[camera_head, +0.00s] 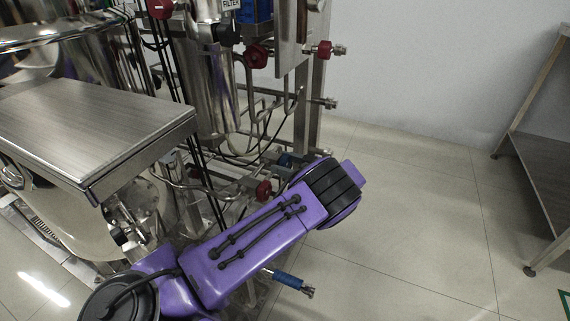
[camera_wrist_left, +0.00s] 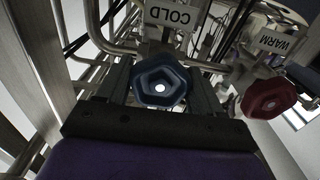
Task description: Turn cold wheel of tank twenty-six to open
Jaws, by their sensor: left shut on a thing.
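The blue cold wheel (camera_wrist_left: 162,88) is five-sided with a pale centre. It sits below a white sign reading COLD (camera_wrist_left: 172,15) in the left wrist view. My left gripper (camera_wrist_left: 161,77) has one dark finger on each side of the wheel and is shut on it. In the head view my purple left arm hides most of the gripper, and a small blue part (camera_head: 287,160) shows just beyond my wrist. No tank number is readable. My right gripper is out of view.
A red wheel (camera_wrist_left: 268,97) with a sign reading WARM (camera_wrist_left: 273,41) is close to the right of the blue wheel. Pipes and steel uprights surround the wheels. A steel-topped tank (camera_head: 95,125) stands left of my arm. The floor (camera_head: 410,230) to the right is clear, up to a table (camera_head: 540,165).

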